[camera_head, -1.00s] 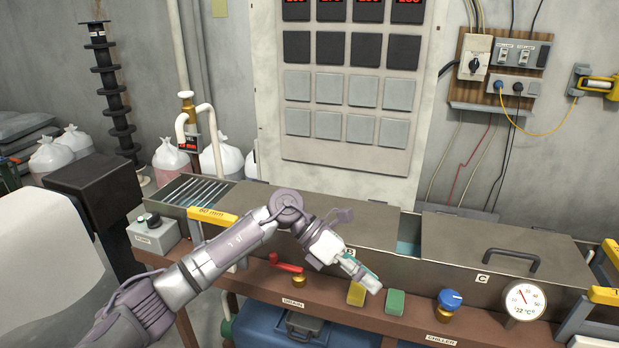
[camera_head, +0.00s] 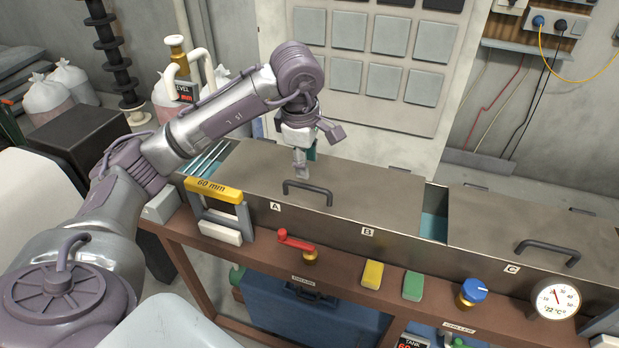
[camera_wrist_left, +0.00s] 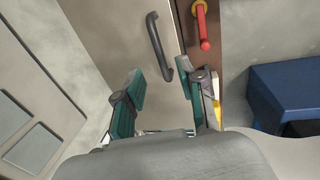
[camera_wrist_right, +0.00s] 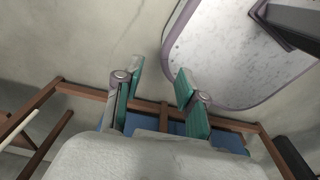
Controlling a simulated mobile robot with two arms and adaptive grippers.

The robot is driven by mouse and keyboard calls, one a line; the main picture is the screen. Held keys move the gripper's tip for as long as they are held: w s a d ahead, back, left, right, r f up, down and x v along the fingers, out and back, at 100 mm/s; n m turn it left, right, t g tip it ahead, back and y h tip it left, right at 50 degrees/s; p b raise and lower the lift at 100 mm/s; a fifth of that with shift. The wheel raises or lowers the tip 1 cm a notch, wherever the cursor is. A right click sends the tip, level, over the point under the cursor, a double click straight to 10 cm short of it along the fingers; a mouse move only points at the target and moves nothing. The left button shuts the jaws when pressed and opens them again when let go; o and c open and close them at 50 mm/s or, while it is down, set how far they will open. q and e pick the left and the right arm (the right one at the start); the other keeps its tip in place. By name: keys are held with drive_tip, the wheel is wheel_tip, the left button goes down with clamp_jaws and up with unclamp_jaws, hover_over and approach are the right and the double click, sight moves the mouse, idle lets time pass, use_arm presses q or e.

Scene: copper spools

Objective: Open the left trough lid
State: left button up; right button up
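The left trough lid (camera_head: 345,188) is a grey-brown plate lying flat over the trough sections marked A and B. Its dark bar handle (camera_head: 307,189) stands near the front edge and also shows in the left wrist view (camera_wrist_left: 158,47). My left gripper (camera_head: 303,172) points down just above the lid, behind and slightly left of the handle. In the left wrist view its green-padded fingers (camera_wrist_left: 165,90) are apart with nothing between them, and the handle lies ahead of them. My right gripper (camera_wrist_right: 158,85) shows only in its own wrist view, open and empty.
A yellow 60 mm gauge block (camera_head: 216,190) stands at the trough's left front. A red valve lever (camera_head: 296,240), yellow and green blocks (camera_head: 372,274), a blue knob (camera_head: 474,291) and a dial (camera_head: 555,298) line the front ledge. Another lid with a handle (camera_head: 547,250) lies right.

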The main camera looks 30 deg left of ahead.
sight(309, 186)
use_arm(q)
drive_tip(key=f, duration=0.2)
drive_tip(key=w+f+p, duration=0.1)
drive_tip(key=f, duration=0.3)
drive_tip(key=shift+w+a+f+p, duration=0.15)
drive_tip(key=shift+a+p, duration=0.1)
drive_tip(key=shift+p, duration=0.05)
drive_tip(key=shift+w+f, duration=0.15)
drive_tip(key=shift+f, duration=0.65)
use_arm(e)
drive_tip(key=shift+w+a+r, duration=0.2)
drive_tip(key=shift+w+r, duration=0.1)
drive_tip(key=shift+r, duration=0.3)
drive_tip(key=shift+w+a+r, duration=0.2)
drive_tip(key=shift+w+r, duration=0.05)
drive_tip(key=shift+r, duration=0.35)
use_arm(q)
drive_tip(key=shift+c, duration=0.2)
clamp_jaws()
use_arm(e)
drive_tip(key=shift+s+d, duration=0.1)
drive_tip(key=shift+d, duration=0.05)
